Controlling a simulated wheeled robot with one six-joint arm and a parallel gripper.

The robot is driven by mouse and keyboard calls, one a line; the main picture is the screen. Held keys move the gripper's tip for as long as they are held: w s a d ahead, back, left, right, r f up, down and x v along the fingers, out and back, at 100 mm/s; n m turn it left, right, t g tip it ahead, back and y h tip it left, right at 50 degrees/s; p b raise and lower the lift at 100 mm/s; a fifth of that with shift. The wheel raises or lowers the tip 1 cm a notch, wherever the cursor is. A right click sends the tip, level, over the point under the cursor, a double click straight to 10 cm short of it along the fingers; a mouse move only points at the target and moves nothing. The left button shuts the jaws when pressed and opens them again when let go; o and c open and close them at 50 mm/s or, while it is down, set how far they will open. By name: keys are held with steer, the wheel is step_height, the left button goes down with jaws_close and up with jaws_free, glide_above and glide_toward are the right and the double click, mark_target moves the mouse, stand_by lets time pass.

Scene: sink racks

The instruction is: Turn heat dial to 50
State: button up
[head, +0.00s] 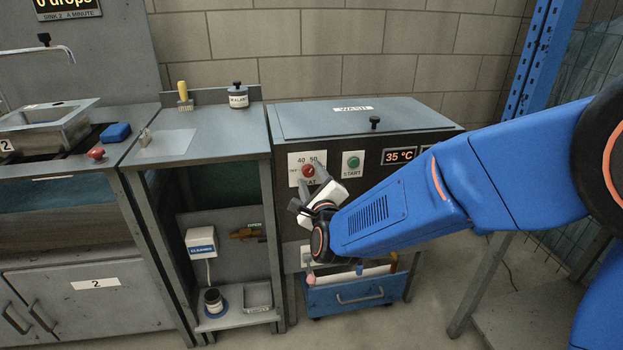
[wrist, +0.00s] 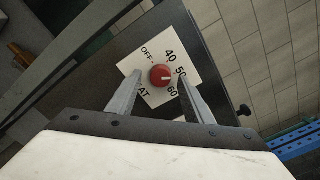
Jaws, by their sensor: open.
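The heat dial is a red round knob (wrist: 160,76) on a white plate (wrist: 152,97) marked OFF, 40, 50, 60 and a partly hidden HEAT. In the head view the red dial (head: 308,170) is on the front of the wash unit. A small pale mark shows on the knob's right side in the wrist view; its exact setting is too small to tell. My gripper (wrist: 160,80) is open, one finger on each side of the knob with visible gaps. In the head view my gripper (head: 308,190) is just below the dial and hides the plate's lower part.
A green START button (head: 353,160) and a 35 °C display (head: 400,155) are right of the dial. The WASH lid (head: 340,120) with a black knob is above. A blue drawer cart (head: 355,293) stands below. A bench (head: 200,140) and a sink (head: 45,125) are to the left.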

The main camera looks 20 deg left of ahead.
steer(key=v, duration=1.7)
steer(key=shift+d, duration=0.15)
steer(key=w+d+n+g+h, duration=0.25)
steer(key=d+n, duration=0.35)
steer(key=d, duration=0.5)
steer(key=w+d+n+g+h, duration=0.1)
steer(key=d+n+g, duration=0.3)
steer(key=d, duration=0.6)
steer(key=s+d+f+n+g+h, duration=0.1)
steer(key=s+d+n+g+h, duration=0.1)
steer(key=s+d+n, duration=0.3)
steer(key=s+d+f+n+g+h, duration=0.2)
steer(key=s+d+n, duration=0.3)
steer(key=s+d, duration=0.8)
steer(key=d+h, duration=0.1)
steer(key=d, duration=0.5)
steer(key=shift+s+d+h, duration=0.15)
steer(key=shift+d+h, duration=0.2)
steer(key=shift+d, duration=0.05)
